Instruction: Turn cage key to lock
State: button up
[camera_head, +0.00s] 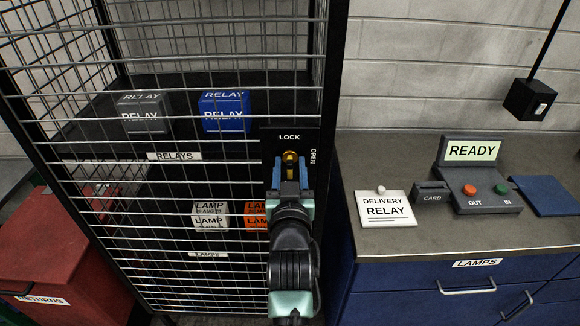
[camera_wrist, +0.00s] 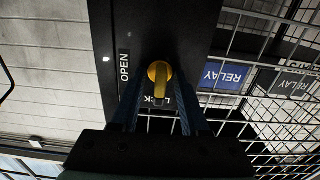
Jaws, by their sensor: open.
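The yellow cage key (camera_head: 290,157) sits in a black lock plate (camera_head: 290,129) on the cage's right post. LOCK is printed above it and OPEN to its right. The key also shows in the wrist view (camera_wrist: 159,74), where its narrow bar runs down toward the partly hidden word LOCK. I cannot tell its exact turn angle. My gripper (camera_head: 290,176) is at the key, with its blue fingers apart on either side. In the wrist view my gripper's fingers (camera_wrist: 160,112) flank the key's bar, with a visible gap on each side.
Inside the wire cage (camera_head: 85,130) are a grey relay box (camera_head: 145,114), a blue relay box (camera_head: 226,112) and lamp boxes. A counter (camera_head: 440,234) at right holds a READY panel (camera_head: 472,150) and card reader (camera_head: 432,193). A red returns bin (camera_head: 50,250) stands at left.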

jog(key=shift+s+f, duration=0.1)
jog(key=shift+s, duration=0.25)
jog(key=s+b, duration=0.2)
jog(key=s, duration=1)
jog(key=shift+s, duration=0.1)
notch_tip(320, 180, up, 22)
jog(key=t, duration=0.5)
jog(key=s+r+t, duration=0.2)
jog(key=s+r, duration=0.3)
jog(key=r, duration=0.4)
jog(key=s+r+t, duration=0.2)
jog(key=s+r, duration=0.4)
jog(key=r, duration=0.4)
jog(key=shift+s, duration=0.25)
jog(key=shift+a, duration=0.1)
